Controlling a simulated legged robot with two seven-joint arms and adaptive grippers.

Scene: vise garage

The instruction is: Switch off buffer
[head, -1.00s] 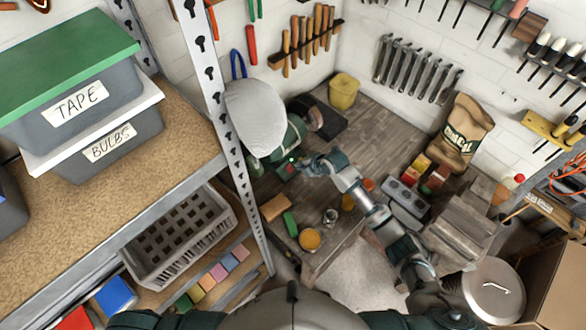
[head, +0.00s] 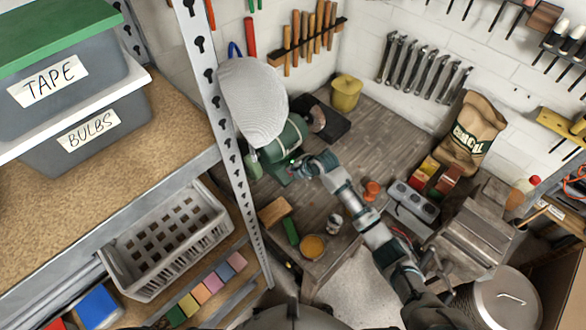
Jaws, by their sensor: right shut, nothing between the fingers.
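The buffer (head: 285,140) is a green bench machine with a large white buffing wheel (head: 254,100) on its left end and a darker wheel (head: 315,119) on its right. It stands at the left of the workbench. A small green light (head: 292,161) shows on the front of its base. My right gripper (head: 298,172) is shut and empty at the front of the base, close to that light. Whether it touches the buffer I cannot tell, and the switch itself is hidden or too small to make out. My left gripper is not in view.
A metal shelf upright (head: 231,140) stands just left of the buffer. On the bench are a yellow container (head: 345,93), an orange-topped tin (head: 313,247), a green block (head: 290,231) and a grey box (head: 412,203). Bare wood lies behind my right arm.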

